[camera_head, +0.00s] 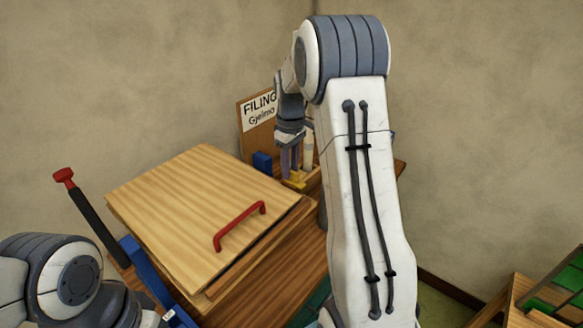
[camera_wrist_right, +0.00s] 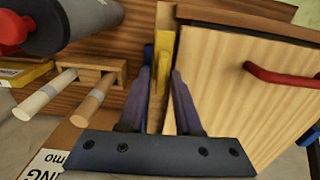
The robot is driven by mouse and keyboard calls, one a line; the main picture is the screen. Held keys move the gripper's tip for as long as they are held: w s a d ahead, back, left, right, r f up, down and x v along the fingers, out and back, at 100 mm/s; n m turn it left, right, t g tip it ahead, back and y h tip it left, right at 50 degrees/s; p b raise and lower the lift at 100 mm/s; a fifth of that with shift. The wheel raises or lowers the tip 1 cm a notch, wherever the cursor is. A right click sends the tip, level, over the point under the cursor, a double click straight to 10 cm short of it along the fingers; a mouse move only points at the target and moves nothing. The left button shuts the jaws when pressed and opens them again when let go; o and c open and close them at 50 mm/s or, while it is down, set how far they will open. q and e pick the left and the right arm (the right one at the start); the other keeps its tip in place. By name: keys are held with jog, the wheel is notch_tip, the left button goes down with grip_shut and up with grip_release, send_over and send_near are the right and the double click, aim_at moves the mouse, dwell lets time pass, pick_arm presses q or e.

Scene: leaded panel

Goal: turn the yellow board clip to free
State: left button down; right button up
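The yellow board clip (camera_head: 295,181) is at the far edge of the pale wooden board (camera_head: 180,190), partly hidden behind my right gripper. In the right wrist view the clip (camera_wrist_right: 162,60) stands as a narrow upright piece beside the board's edge. My right gripper (camera_head: 291,168) is at the clip, its two purple-grey fingers apart. In the wrist view the fingertips (camera_wrist_right: 161,72) flank the clip, one on each side; whether they touch it I cannot tell. My left arm shows at lower left of the head view, but its gripper is out of sight.
A red handle (camera_head: 240,226) is on the board. A filing sign (camera_head: 260,120) and a blue block (camera_head: 262,162) are behind. A red-topped dark rod (camera_head: 88,212) stands at left. Wooden dowels (camera_wrist_right: 95,103) sit in a rack left of the fingers. Green pieces (camera_head: 555,290) lie at far right.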

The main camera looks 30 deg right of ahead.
jog(key=shift+s+f, duration=0.1)
jog(key=shift+r, duration=0.25)
notch_tip(320, 180, up, 10)
jog(key=b, duration=0.2)
dwell(0.6)
